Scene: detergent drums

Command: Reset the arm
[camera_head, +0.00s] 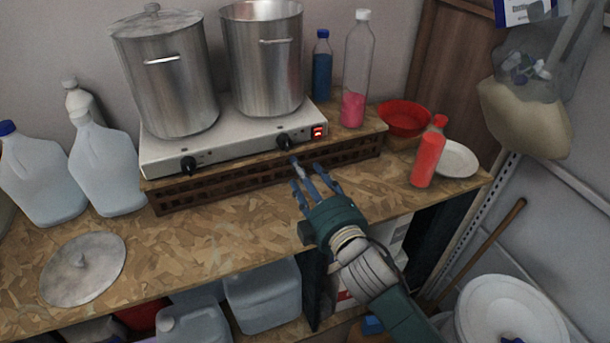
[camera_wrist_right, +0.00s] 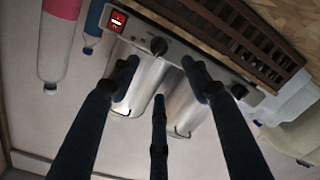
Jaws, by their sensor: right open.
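My right gripper (camera_head: 312,178) reaches in from the lower right in the head view, over the wooden worktop in front of the hot plate. Its blue fingers are spread apart with nothing between them. In the right wrist view the open fingers (camera_wrist_right: 160,88) point toward the hot plate front, with two steel pots beyond. The double hot plate (camera_head: 235,147) has black knobs and a lit red switch (camera_head: 319,132). A lidded pot (camera_head: 167,85) stands on its left and an open pot (camera_head: 262,65) on its right. My left gripper is not in view.
A pink-filled bottle (camera_head: 353,105), blue bottle (camera_head: 321,75), red bowl (camera_head: 403,118), red bottle (camera_head: 428,155) and white plate (camera_head: 458,160) stand at the right. Clear jugs (camera_head: 105,165) and a loose lid (camera_head: 83,268) are at the left. The worktop's middle is clear.

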